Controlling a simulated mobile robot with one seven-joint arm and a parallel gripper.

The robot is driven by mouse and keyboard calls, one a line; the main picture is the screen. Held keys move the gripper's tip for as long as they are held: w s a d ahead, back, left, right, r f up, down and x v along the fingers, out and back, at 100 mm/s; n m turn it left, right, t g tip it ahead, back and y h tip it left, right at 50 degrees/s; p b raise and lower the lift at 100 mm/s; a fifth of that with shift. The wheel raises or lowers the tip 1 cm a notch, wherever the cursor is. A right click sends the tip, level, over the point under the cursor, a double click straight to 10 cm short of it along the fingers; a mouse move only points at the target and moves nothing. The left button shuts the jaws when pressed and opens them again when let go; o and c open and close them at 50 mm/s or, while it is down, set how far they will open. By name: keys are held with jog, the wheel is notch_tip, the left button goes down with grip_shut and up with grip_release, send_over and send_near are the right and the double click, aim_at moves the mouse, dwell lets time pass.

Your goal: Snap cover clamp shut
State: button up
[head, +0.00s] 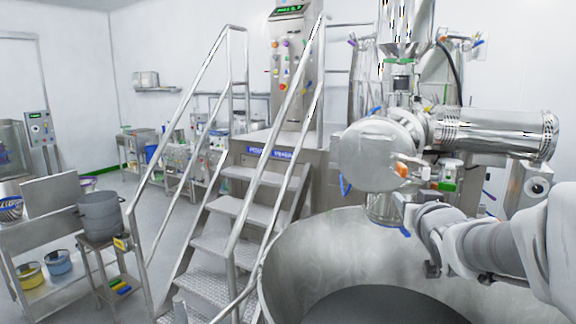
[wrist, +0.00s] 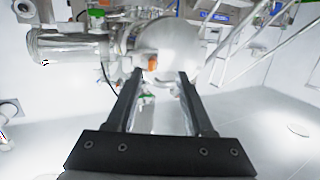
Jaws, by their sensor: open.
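A round, shiny steel cover (head: 374,160) stands upright on the end of a horizontal steel pipe. An orange clamp piece (head: 400,169) sits at its right edge; whether it is latched is too small to tell. In the wrist view the cover (wrist: 178,42) is beyond the fingers, and the orange piece (wrist: 152,62) shows between and just past the fingertips. My gripper (wrist: 160,77) is open and empty, its two black fingers apart. In the head view it is partly hidden, just below the cover.
A large open steel vessel (head: 300,262) lies below my arm. Metal stairs with handrails (head: 240,208) stand left of the cover. A pot (head: 100,213) is on a small stand further left. Pipes and valves crowd behind the cover.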

aim_at(398, 166)
jog(key=shift+n+t, duration=0.4)
jog(key=shift+t, duration=0.5)
jog(key=w+d+p, duration=0.1)
jog(key=w, duration=0.5)
jog(key=w+d+r+p, duration=0.1)
jog(key=w+d+p, duration=0.1)
jog(key=w, duration=0.4)
jog(key=w+d+p, duration=0.1)
jog(key=w+d, duration=0.1)
jog(key=w, duration=0.4)
jog(key=shift+w+d+r, duration=0.15)
jog(key=shift+w+d, duration=0.05)
jog(key=shift+w, duration=0.05)
grip_shut()
